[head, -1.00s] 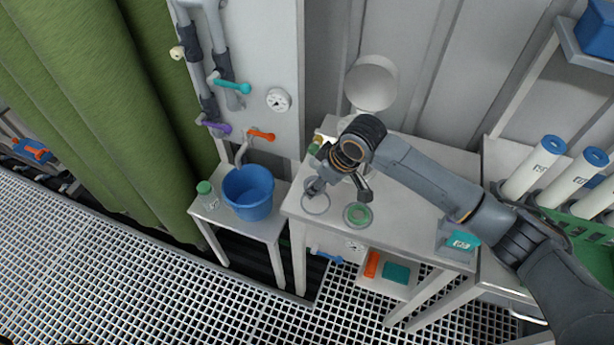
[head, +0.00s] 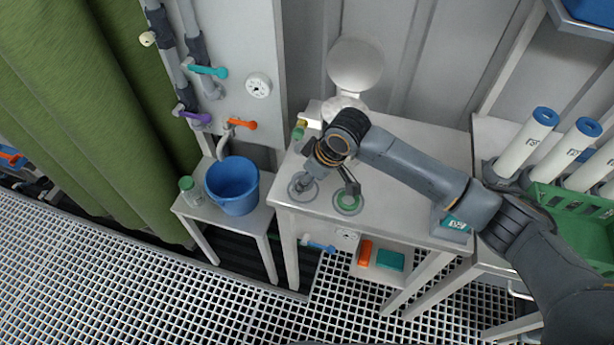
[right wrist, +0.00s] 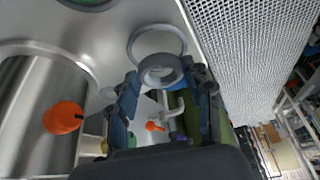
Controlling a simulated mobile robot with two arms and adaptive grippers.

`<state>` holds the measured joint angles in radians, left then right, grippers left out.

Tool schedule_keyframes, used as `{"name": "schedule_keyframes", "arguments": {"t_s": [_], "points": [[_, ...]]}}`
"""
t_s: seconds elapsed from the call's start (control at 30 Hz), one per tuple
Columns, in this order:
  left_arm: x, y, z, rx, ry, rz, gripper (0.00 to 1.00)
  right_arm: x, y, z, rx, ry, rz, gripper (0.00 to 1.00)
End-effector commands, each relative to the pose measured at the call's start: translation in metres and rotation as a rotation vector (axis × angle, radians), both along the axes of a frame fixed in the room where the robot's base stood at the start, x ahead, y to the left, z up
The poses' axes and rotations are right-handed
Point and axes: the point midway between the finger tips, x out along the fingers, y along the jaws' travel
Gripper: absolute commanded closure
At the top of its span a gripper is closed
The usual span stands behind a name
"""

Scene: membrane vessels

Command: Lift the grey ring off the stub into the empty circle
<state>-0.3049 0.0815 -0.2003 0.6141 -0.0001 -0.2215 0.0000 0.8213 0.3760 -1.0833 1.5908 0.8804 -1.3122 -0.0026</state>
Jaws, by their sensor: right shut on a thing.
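My right gripper (head: 306,182) hangs over the front left of the bench, at a pale circle (head: 303,190) marked on its top. In the right wrist view my two fingers (right wrist: 163,76) are shut on the grey ring (right wrist: 160,70). The circle (right wrist: 156,34) shows just beyond the ring, partly hidden by it. Whether the ring touches the bench I cannot tell. A green ring (head: 348,203) lies to the right of the circle. I cannot clearly make out the stub. My left gripper is not in view.
A blue bucket (head: 232,186) and a green-capped bottle (head: 189,190) stand on a low stand at left. A wall panel with coloured valve handles (head: 208,71) rises behind. White tubes (head: 527,145) and a green crate (head: 570,215) are at right. The bench middle is clear.

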Motion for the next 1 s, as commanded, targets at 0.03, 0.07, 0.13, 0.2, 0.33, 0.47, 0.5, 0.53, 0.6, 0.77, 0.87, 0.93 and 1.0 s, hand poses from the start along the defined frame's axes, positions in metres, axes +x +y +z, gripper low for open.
{"name": "schedule_keyframes", "arguments": {"t_s": [0.03, 0.07, 0.13, 0.2, 0.33, 0.47, 0.5, 0.53, 0.6, 0.77, 0.87, 0.93, 1.0], "points": [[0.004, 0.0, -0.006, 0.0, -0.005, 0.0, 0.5, 0.0, 0.0, -0.006, 0.0, 0.0, 0.0, 0.66], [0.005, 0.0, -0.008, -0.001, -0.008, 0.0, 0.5, 0.0, 0.0, -0.007, 0.0, 0.0, 0.0, 0.66], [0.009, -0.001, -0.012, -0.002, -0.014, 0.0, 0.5, 0.0, 0.0, -0.011, 0.0, 0.0, 0.0, 0.66], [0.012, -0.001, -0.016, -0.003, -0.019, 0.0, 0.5, 0.0, 0.0, -0.014, 0.0, 0.0, 0.0, 0.66], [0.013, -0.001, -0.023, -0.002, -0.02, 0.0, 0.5, 0.0, 0.0, -0.021, 0.0, 0.0, 0.0, 0.66], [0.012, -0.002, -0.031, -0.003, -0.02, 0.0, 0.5, 0.0, 0.0, -0.027, -0.001, 0.001, 0.0, 0.66], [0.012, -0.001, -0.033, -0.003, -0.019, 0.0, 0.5, 0.0, 0.0, -0.028, -0.001, 0.001, 0.0, 0.66], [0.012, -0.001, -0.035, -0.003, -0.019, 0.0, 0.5, 0.0, 0.0, -0.029, -0.001, 0.001, 0.0, 0.66], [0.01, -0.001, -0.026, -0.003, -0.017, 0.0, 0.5, -0.001, 0.0, -0.024, 0.0, 0.002, -0.001, 0.66], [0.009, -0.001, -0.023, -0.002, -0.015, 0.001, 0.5, 0.0, 0.0, -0.026, 0.0, 0.0, 0.0, 0.66], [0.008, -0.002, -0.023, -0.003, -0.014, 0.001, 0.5, 0.0, 0.0, -0.027, 0.0, 0.0, 0.0, 0.66], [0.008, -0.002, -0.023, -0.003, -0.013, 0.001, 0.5, 0.0, 0.0, -0.028, 0.0, 0.0, 0.0, 0.66], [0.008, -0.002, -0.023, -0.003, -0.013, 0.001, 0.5, 0.0, 0.0, -0.028, 0.0, 0.0, 0.0, 0.66]]}}
